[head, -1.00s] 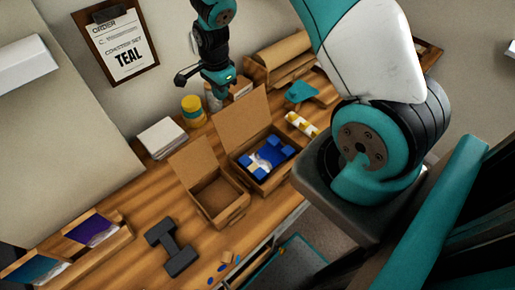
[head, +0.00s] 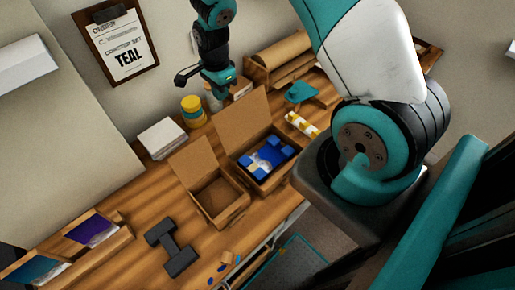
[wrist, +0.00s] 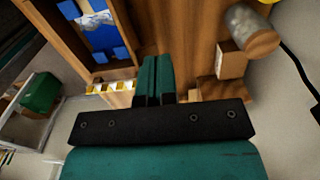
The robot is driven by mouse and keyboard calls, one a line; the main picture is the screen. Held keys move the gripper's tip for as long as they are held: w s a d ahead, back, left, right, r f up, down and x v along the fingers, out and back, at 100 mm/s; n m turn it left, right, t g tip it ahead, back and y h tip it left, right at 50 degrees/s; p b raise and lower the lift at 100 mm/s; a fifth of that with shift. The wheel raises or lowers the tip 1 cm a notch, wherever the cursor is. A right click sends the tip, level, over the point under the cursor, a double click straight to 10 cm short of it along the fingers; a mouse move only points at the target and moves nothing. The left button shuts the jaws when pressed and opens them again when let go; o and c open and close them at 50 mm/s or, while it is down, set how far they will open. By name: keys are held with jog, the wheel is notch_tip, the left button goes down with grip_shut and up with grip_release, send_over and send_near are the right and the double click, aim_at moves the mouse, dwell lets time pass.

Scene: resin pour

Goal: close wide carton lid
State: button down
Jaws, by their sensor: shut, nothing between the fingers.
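The wide carton (head: 270,182) stands on the bench with its lid (head: 243,122) raised at its back edge. Inside it lies a blue item with pale parts (head: 268,158). My gripper (head: 220,94) is above the bench, behind and to the left of the raised lid, apart from it as far as I can tell. In the wrist view my gripper's teal fingers (wrist: 156,72) are together and empty. The carton's blue contents (wrist: 100,30) show at upper left there. The lid is hard to make out in the wrist view.
A smaller open carton (head: 222,205) stands to the left of the wide one. White stack (head: 161,138), yellow jar (head: 193,111), brown roll (head: 278,58), teal tool (head: 300,92) and yellow-white strip (head: 301,124) lie around. A dark dumbbell-shaped object (head: 172,247) lies at front.

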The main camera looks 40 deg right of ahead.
dwell(0.5)
notch_tip(320, 180, down, 6)
jog(key=b, duration=0.4)
jog(key=shift+f+b, duration=0.25)
jog(key=shift+b, duration=0.1)
jog(key=s, duration=0.9)
jog(key=shift+s, duration=0.35)
dwell(0.5)
jog(key=shift+r, duration=0.1)
notch_tip(320, 180, up, 9)
jog(key=p, duration=0.7)
